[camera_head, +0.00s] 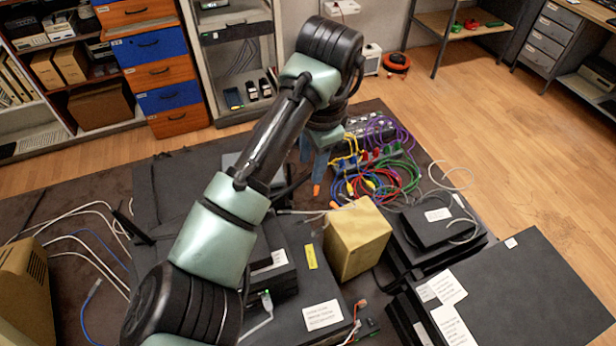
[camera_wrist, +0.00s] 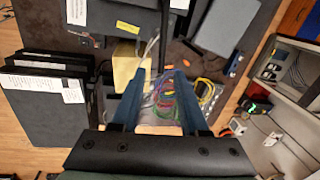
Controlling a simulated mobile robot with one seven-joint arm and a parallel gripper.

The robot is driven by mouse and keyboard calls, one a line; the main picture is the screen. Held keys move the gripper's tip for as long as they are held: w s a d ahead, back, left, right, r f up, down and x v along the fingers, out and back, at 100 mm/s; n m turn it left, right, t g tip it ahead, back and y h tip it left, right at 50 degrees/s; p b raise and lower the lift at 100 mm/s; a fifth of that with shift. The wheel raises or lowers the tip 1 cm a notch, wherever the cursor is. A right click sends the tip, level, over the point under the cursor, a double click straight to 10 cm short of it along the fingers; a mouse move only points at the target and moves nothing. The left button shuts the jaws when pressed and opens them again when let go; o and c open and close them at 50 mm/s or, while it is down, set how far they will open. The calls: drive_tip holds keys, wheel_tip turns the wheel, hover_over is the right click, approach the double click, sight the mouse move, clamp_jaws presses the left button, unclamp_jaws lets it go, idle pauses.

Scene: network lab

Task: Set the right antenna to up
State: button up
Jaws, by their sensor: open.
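My gripper (camera_head: 314,178) is open, with blue fingers pointing down, near the cable pile at the centre of the table. In the wrist view the gripper (camera_wrist: 154,74) has a clear gap between its two fingers. A thin black rod (camera_wrist: 164,38), which looks like an antenna, runs up the picture just beyond the gap; I cannot tell its distance from the fingers. In the head view a black antenna (camera_head: 132,228) leans at the left of the dark device boxes. A dark stick, perhaps the right antenna (camera_head: 291,188), shows partly behind my arm, beside the gripper. Its base is hidden.
A yellowish box (camera_head: 357,238) stands close to the right of the gripper. Coloured cables (camera_head: 375,175) lie behind it. Stacked black devices (camera_head: 437,222) and a large black box (camera_head: 520,295) fill the right. White cables (camera_head: 85,235) spread at the left.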

sight(309, 178)
drive_tip(key=f, duration=0.2)
drive_tip(key=w+f+p, duration=0.1)
drive_tip(key=f, duration=0.5)
drive_tip(key=shift+w+a+f+p, duration=0.1)
drive_tip(key=shift+w+a+p, duration=0.1)
drive_tip(key=shift+a+p, duration=0.15)
clamp_jaws()
idle(1.0)
